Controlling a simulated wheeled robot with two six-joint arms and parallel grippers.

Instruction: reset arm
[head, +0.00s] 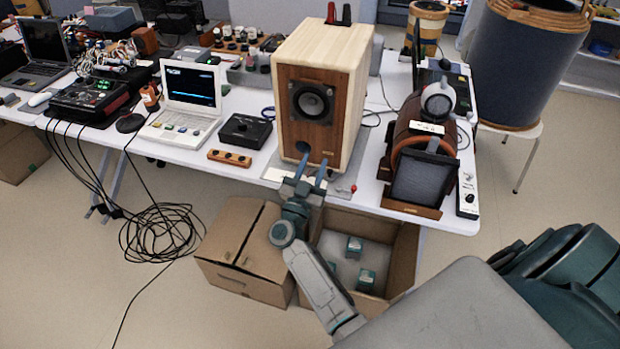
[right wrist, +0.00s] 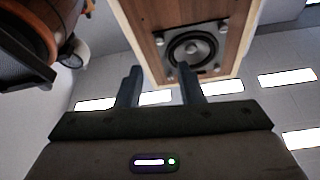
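My right gripper (head: 311,172) is open, its two blue-grey fingers apart at the lower front of the wooden speaker (head: 343,70). In the right wrist view the open fingers (right wrist: 160,88) have nothing between them. The speaker (right wrist: 160,18), with its dark round cone, shows beyond them. Whether a finger touches the speaker I cannot tell. My right arm reaches up from the bottom of the head view, over the open cardboard box. My left gripper is not in view.
The speaker stands on a white table (head: 365,205) crowded with a laptop (head: 190,88), a black box (head: 245,131) and a brown barrel-shaped device (head: 420,160). Below are an open cardboard box (head: 403,255) holding several small boxes, and coiled black cables (head: 160,232). Floor at the left is partly clear.

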